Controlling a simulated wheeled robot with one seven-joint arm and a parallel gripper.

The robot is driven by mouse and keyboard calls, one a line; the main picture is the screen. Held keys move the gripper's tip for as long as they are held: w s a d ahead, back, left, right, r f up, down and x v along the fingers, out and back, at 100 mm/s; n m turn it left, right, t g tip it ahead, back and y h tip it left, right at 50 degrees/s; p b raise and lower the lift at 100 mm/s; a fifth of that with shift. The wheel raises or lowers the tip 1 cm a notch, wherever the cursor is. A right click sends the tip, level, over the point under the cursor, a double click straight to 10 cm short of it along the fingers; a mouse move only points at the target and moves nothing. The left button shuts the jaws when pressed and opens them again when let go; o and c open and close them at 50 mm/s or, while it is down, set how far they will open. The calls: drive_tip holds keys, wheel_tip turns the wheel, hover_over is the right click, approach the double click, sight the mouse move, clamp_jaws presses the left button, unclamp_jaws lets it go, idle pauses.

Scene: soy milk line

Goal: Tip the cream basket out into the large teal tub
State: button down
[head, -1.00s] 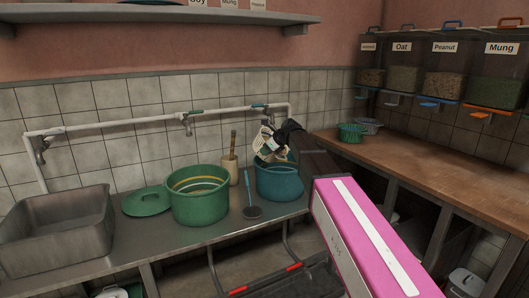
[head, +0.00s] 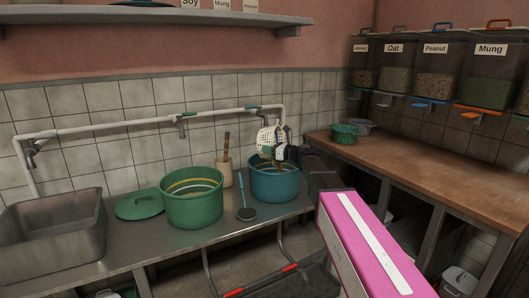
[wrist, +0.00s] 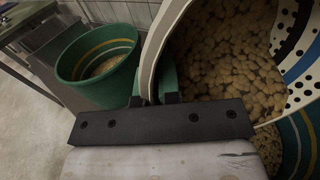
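The cream basket (head: 268,139), perforated with holes, is tilted on its side above the large teal tub (head: 275,187). In the wrist view the basket's rim (wrist: 152,60) is close up, and many tan beans (wrist: 225,65) lie inside it. A little brown material shows below the basket, at the tub's mouth; I cannot tell how much is in the tub. My gripper (head: 283,152) is shut on the basket's rim, at its right side in the head view. Part of the teal tub (wrist: 298,145) shows below the basket in the wrist view.
A green tub (head: 192,208) with yellow bands stands left of the teal tub, with a strainer (head: 246,213) between them. A wooden-handled tool stands in a beige holder (head: 224,172) behind. A pipe with taps (head: 150,120) runs along the wall. A steel sink (head: 50,235) is at left.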

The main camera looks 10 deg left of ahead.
drive_tip(key=shift+s+d+r+m+t+y, duration=0.2)
drive_tip(key=shift+d+t+y, duration=0.15)
drive_tip(key=shift+d+y, duration=0.35)
drive_tip(key=shift+s+d+r+m+t+y, duration=0.15)
drive_tip(key=shift+d+t+y, duration=0.25)
drive_tip(key=shift+y, duration=0.45)
drive_tip(key=shift+s+d+r+m+t+y, duration=0.15)
drive_tip(key=shift+d+r+t+y, duration=0.1)
drive_tip(key=shift+d+y, duration=0.45)
drive_tip(key=shift+w, duration=0.1)
drive_tip(key=shift+r, duration=0.1)
drive_tip(key=shift+r, duration=1.35)
